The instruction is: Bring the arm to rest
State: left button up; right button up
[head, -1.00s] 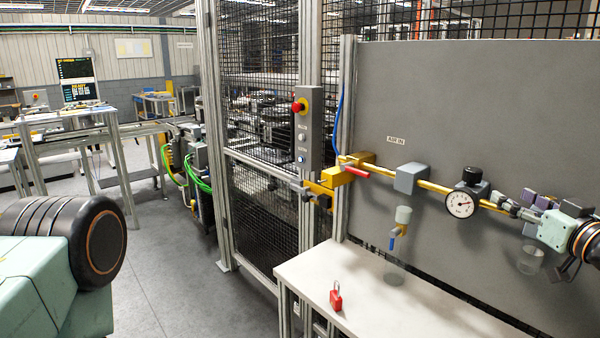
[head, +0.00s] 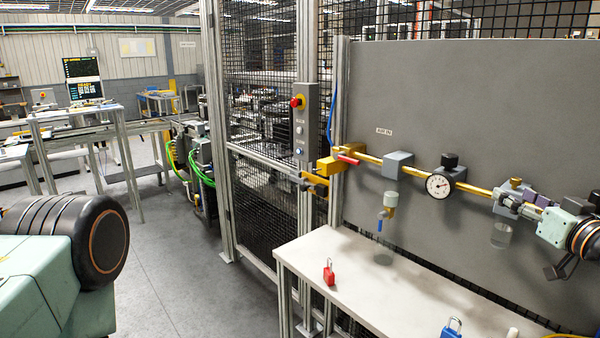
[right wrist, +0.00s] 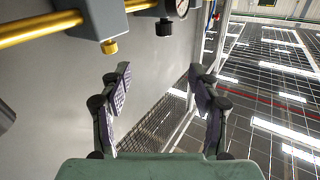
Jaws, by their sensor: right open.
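My right gripper (head: 510,200) is at the right of the head view, in front of the grey panel and beside the right part of the yellow pipe (head: 402,167). In the right wrist view its two fingers (right wrist: 160,82) stand apart with nothing between them. The pipe and a grey block (right wrist: 97,18) with a brass fitting pass above the left finger there. Whether the gripper touches the pipe cannot be told from the head view. My left gripper is not in view; only a dark and pale green part of my own body shows at lower left.
A pressure gauge (head: 440,186), a red-handled valve (head: 347,159) and a hanging cup with a blue lever (head: 386,207) are along the pipe. Below, a white bench (head: 350,262) bears a red padlock (head: 329,272) and a blue padlock (head: 452,328). A mesh fence stands left.

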jog(key=s+a+f+m+g+b, duration=0.1)
jog(key=s+a+f+g+b, duration=0.3)
jog(key=f, duration=0.6)
jog(key=s+a+f+m+g+b, duration=0.1)
jog(key=s+a+f+m+b, duration=0.15)
jog(key=a+f, duration=0.55)
jog(key=s+a+f+m+g+b, duration=0.1)
jog(key=s+a+f+g+b, duration=0.2)
jog(key=f, duration=0.9)
jog(key=s+a+f+n+g+h+b, duration=0.1)
jog(key=s+f+g+b, duration=0.4)
jog(key=s+f, duration=1)
jog(key=s+a+f+n+g+h+b, duration=0.1)
jog(key=s+a+f+g+b, duration=0.3)
jog(key=s+f, duration=1.1)
jog(key=shift+s+f+n+g+b, duration=0.4)
jog(key=shift+s+n+b, duration=0.35)
jog(key=shift+s+n, duration=0.15)
jog(key=shift+a+r, duration=0.1)
jog(key=shift+a, duration=0.1)
jog(key=shift+d, duration=0.15)
